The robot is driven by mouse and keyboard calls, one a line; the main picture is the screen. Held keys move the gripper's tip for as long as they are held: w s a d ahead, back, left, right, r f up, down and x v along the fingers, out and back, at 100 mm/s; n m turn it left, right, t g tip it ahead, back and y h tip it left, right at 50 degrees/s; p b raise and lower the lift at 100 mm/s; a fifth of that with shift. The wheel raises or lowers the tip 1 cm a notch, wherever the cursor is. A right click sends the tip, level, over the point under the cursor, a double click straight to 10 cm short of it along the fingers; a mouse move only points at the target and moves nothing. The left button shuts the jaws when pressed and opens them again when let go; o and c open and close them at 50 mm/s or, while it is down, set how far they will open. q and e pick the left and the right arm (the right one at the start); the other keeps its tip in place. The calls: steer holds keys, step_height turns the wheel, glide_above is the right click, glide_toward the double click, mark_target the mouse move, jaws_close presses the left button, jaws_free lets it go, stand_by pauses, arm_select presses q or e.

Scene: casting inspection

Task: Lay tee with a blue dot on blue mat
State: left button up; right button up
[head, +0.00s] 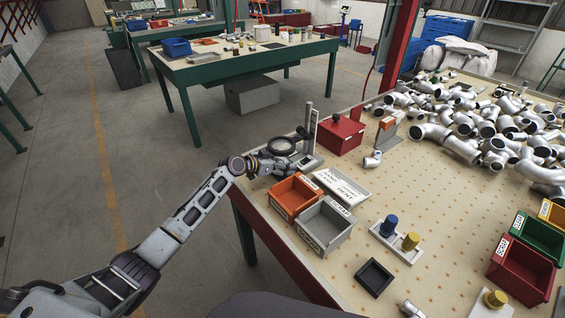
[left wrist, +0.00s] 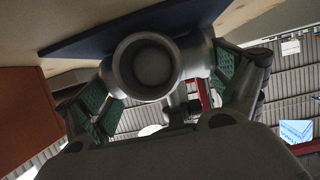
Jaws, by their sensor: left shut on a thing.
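My left gripper (head: 272,163) is at the left edge of the workbench, beside the magnifier stand and behind the orange bin. In the left wrist view its green-padded fingers (left wrist: 165,88) are shut on a grey metal tee (left wrist: 150,66), whose round open end faces the camera. A dark blue mat (left wrist: 95,42) shows right behind the tee; whether they touch I cannot tell. No blue dot shows on the visible side of the tee. In the head view I cannot make out the mat or the tee clearly. My right gripper is not in view.
An orange bin (head: 296,194) and a grey bin (head: 325,228) stand close to the left gripper. A magnifier stand (head: 308,135) and a red box (head: 340,134) are near it. A single fitting (head: 372,159) lies apart from the pile of fittings (head: 470,115). The middle of the bench is mostly clear.

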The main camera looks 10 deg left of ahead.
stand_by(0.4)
arm_select(q)
steer(key=o, duration=1.2)
steer(key=shift+f, duration=0.1)
steer(key=shift+c, duration=0.2)
steer(key=shift+o, duration=0.2)
